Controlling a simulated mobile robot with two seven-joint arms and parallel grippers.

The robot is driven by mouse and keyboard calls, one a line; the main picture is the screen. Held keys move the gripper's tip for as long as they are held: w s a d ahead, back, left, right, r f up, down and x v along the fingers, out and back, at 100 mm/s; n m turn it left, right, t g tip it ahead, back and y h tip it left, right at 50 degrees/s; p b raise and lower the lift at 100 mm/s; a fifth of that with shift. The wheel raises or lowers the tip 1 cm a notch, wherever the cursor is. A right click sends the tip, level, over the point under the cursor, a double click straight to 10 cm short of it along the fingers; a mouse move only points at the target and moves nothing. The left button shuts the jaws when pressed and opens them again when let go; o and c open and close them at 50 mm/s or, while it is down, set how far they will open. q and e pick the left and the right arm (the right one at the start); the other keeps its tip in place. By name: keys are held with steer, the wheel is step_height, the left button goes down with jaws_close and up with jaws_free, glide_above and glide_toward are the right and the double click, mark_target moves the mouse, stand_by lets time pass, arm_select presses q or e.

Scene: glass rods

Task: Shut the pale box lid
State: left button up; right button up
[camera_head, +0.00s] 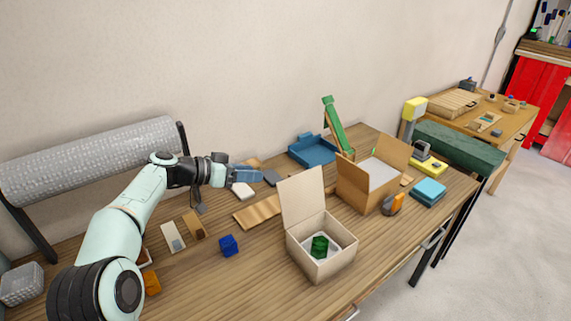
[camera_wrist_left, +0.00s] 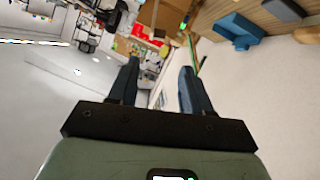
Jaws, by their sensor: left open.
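The pale box (camera_head: 318,258) stands on the wooden table in the head view, with a green block (camera_head: 319,246) inside. Its pale lid (camera_head: 302,196) is up, rising from the back edge of the box. My left gripper (camera_head: 258,174) is open and empty, above the back of the table, to the left of and behind the raised lid. It is apart from the lid. The left wrist view shows its two fingers (camera_wrist_left: 157,85) spread with nothing between them. I do not see my right gripper.
A brown open box (camera_head: 363,194) stands right of the pale box. A blue tray (camera_head: 313,152) and a green ramp (camera_head: 337,125) are behind. A blue cube (camera_head: 229,245) lies left of the pale box.

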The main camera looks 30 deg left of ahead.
mark_target(292, 174)
arm_select(q)
steer(key=p+x, duration=0.1)
steer(key=x, duration=0.3)
steer(key=p+x, duration=0.1)
steer(key=x, duration=0.3)
steer(key=p+x, duration=0.1)
steer(key=x, duration=0.3)
steer(key=shift+w+d+r, duration=0.1)
steer(key=shift+r, duration=0.2)
steer(key=shift+w+d+f+p, duration=0.2)
steer(key=shift+w+f+p, duration=0.15)
steer(key=shift+w, duration=0.05)
arm_select(e)
steer(key=shift+w+a+r, duration=0.1)
steer(key=shift+w+r, duration=0.4)
steer(key=shift+r, duration=0.3)
steer(key=shift+w+d+r, duration=0.1)
steer(key=shift+w+r, duration=0.4)
steer(key=shift+r, duration=0.25)
steer(key=shift+w+a+r, duration=0.1)
steer(key=shift+w+r, duration=0.4)
steer(key=shift+r, duration=0.3)
